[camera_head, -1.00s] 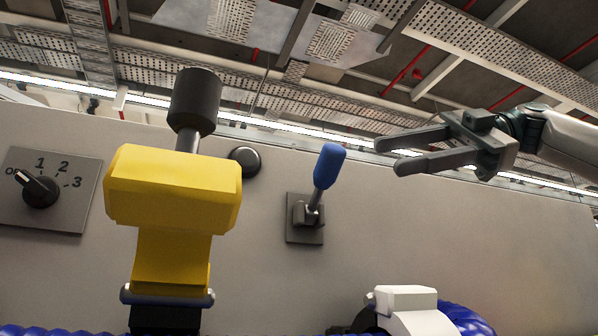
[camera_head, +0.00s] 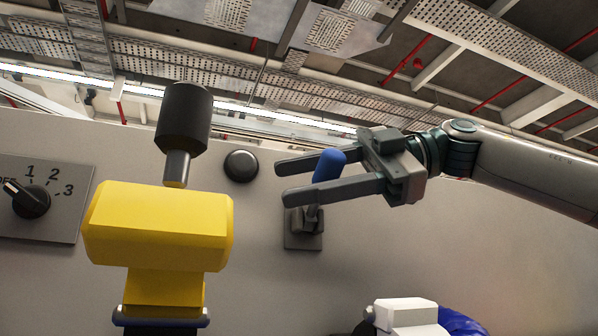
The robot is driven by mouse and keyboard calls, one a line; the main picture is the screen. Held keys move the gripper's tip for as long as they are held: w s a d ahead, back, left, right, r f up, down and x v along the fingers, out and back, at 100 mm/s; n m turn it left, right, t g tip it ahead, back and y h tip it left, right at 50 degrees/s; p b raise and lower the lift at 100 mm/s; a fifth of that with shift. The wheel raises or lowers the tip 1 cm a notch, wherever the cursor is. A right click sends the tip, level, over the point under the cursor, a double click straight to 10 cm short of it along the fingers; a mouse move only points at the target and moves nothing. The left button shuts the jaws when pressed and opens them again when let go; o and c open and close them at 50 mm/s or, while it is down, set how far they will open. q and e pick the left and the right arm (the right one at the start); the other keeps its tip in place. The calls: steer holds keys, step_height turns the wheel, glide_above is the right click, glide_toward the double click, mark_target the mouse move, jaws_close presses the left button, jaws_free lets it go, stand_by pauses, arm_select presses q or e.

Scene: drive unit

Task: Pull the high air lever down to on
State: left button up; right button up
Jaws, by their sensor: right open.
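The air lever has a blue handle (camera_head: 327,165) that points up from a small grey base plate (camera_head: 303,241) on the panel. My right gripper (camera_head: 280,182) comes in from the right with its jaws open. Its two fingers point left, and the blue handle shows between them; the near finger crosses in front of the lever's lower part. I cannot tell whether a finger touches the handle. My left gripper is not in view.
The light grey panel (camera_head: 400,255) carries a rotary switch (camera_head: 27,200) at the left and a black round knob (camera_head: 241,166). A yellow block (camera_head: 160,225) and a black cylinder (camera_head: 183,117) stand in front, left of the lever. A white part (camera_head: 405,314) is at the bottom.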

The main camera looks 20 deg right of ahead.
steer(key=shift+w+a+f, duration=0.1)
steer(key=shift+a, duration=0.2)
steer(key=shift+c, duration=0.6)
steer(key=shift+d, duration=0.1)
jaws_close()
